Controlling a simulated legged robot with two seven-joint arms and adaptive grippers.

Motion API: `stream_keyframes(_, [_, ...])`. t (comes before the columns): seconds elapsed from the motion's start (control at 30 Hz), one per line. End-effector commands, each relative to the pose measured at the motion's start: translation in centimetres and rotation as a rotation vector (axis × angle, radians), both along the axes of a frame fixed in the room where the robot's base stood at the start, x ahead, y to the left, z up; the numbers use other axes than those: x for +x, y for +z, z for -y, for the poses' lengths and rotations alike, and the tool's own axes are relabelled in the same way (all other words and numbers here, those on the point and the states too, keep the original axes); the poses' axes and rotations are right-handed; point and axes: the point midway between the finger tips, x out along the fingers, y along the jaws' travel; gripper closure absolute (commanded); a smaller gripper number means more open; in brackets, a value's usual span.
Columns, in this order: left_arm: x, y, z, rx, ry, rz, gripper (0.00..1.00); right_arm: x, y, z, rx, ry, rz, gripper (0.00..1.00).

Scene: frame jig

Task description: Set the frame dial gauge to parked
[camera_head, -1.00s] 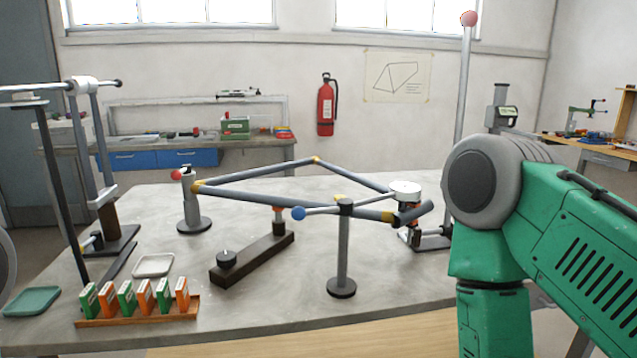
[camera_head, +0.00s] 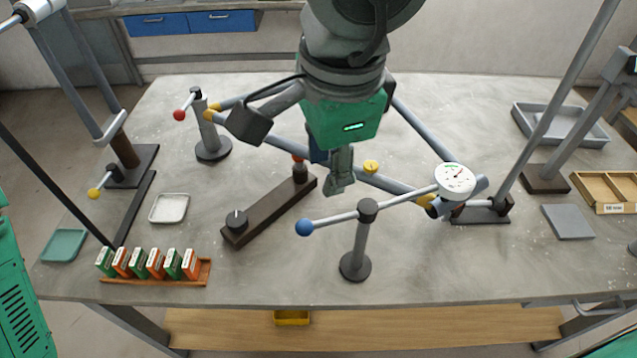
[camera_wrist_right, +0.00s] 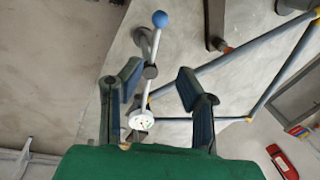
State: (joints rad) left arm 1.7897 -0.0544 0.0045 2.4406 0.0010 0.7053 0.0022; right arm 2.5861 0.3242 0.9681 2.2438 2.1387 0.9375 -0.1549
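The dial gauge (camera_head: 455,181) is a white round dial at the right end of a thin bar, by the lower right corner of the grey tube frame (camera_head: 290,140). The bar pivots on a grey post (camera_head: 361,240), and a blue ball (camera_head: 304,227) is at its left end. My right gripper (camera_head: 335,180) hangs over the frame's middle, left of the dial and beyond the bar. In the right wrist view its fingers (camera_wrist_right: 160,85) are apart and empty, with the dial (camera_wrist_right: 141,121) and blue ball (camera_wrist_right: 160,18) visible past them. My left gripper is out of view.
A dark bar fixture (camera_head: 268,210) lies left of the post. A red-ball post (camera_head: 211,145) stands at the frame's left corner. A rack of green and orange boxes (camera_head: 205,275) sits front left. A slanted pole (camera_head: 560,90) rises right of the dial.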

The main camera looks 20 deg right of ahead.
Motion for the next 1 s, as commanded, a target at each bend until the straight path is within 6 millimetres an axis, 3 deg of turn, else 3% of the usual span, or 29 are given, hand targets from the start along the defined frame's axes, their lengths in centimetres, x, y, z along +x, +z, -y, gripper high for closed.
stream_keyframes(0.17, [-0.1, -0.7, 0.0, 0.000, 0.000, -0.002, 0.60, 0.3, -2.5, 0.1, -0.003, 0.000, -0.007, 0.69])
stream_keyframes(0.6, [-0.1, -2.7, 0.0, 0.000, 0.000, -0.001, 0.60, 1.9, -11.4, 0.2, -0.001, 0.000, -0.006, 0.69])
stream_keyframes(0.8, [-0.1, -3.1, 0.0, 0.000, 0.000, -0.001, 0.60, 2.3, -13.3, 0.2, 0.000, -0.001, -0.004, 0.69])
stream_keyframes(1.0, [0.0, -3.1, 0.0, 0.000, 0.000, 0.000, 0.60, 2.4, -13.7, 0.1, 0.001, -0.002, -0.004, 0.69])
